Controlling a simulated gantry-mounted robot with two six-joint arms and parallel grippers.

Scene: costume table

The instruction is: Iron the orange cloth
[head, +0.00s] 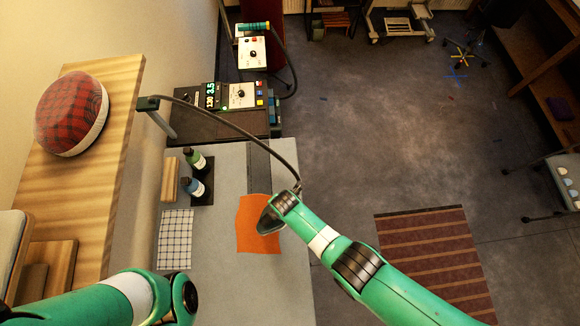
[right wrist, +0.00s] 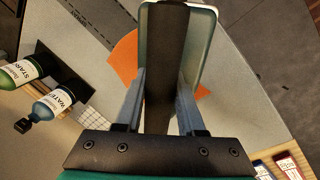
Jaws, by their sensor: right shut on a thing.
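The orange cloth (head: 250,235) lies flat on the grey table top, and part of it shows in the right wrist view (right wrist: 124,62). My right gripper (right wrist: 163,72) is shut on the dark handle of the iron (right wrist: 166,40). In the head view the iron (head: 267,222) is over the right part of the cloth and hides some of it. I cannot tell whether the iron's sole touches the cloth. A black cord runs from the iron to a post at the back left. My left arm shows at the lower left; its gripper is not visible.
Left of the cloth lies a checked cloth (head: 175,240). Behind it stand a green starch bottle (head: 196,161) and a blue water bottle (head: 193,188) on a black tray. A control unit (head: 240,96) is at the back. A plaid cushion (head: 68,112) sits on the wooden shelf (head: 118,100).

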